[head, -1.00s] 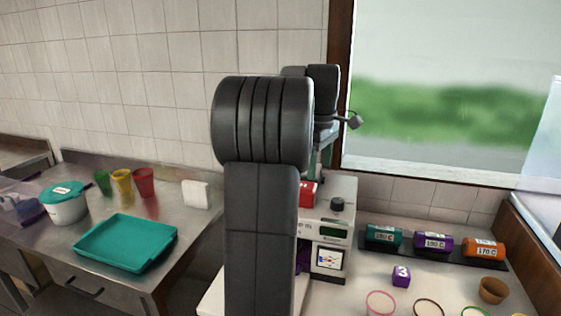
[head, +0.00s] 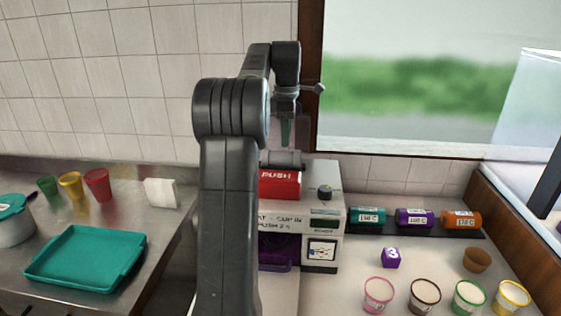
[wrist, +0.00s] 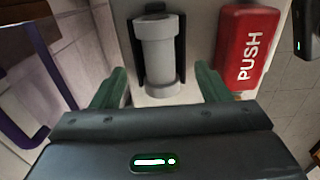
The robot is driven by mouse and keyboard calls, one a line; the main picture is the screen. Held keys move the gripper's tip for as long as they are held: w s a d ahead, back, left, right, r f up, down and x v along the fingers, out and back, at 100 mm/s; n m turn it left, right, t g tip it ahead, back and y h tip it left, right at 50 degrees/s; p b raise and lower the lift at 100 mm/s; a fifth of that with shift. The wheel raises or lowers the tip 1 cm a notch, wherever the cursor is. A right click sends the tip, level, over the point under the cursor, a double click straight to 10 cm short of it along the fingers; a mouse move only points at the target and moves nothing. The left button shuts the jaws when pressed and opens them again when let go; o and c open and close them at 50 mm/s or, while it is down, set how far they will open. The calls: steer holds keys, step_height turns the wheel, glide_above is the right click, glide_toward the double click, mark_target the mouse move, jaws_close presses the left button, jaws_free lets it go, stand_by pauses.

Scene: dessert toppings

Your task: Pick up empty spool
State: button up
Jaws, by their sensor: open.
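The empty spool looks to be the plain grey cylinder (wrist: 160,52) with wider ends, seated in a black holder (wrist: 139,60) on the white machine. It also shows in the head view (head: 283,158), behind the red PUSH block. My gripper (wrist: 161,84) is open, with one green finger on each side of the spool's near end in the picture. The fingers look apart from the spool. In the head view my gripper (head: 285,133) hangs just above the spool, and part of it is hidden behind my arm.
The red PUSH block (wrist: 247,48) stands close to the right finger; it also shows in the head view (head: 280,184). Teal, purple and orange rolls (head: 461,219) lie on a black rack to the right. Several cups (head: 425,292) stand in front. A teal tray (head: 85,258) lies left.

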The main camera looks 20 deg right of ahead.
mark_target(284, 152)
steer(key=shift+w+a+f, duration=0.1)
steer(key=shift+f, duration=1.7)
steer(key=shift+w+a+f, duration=0.1)
steer(key=shift+f, duration=1.65)
steer(key=c, duration=1.1)
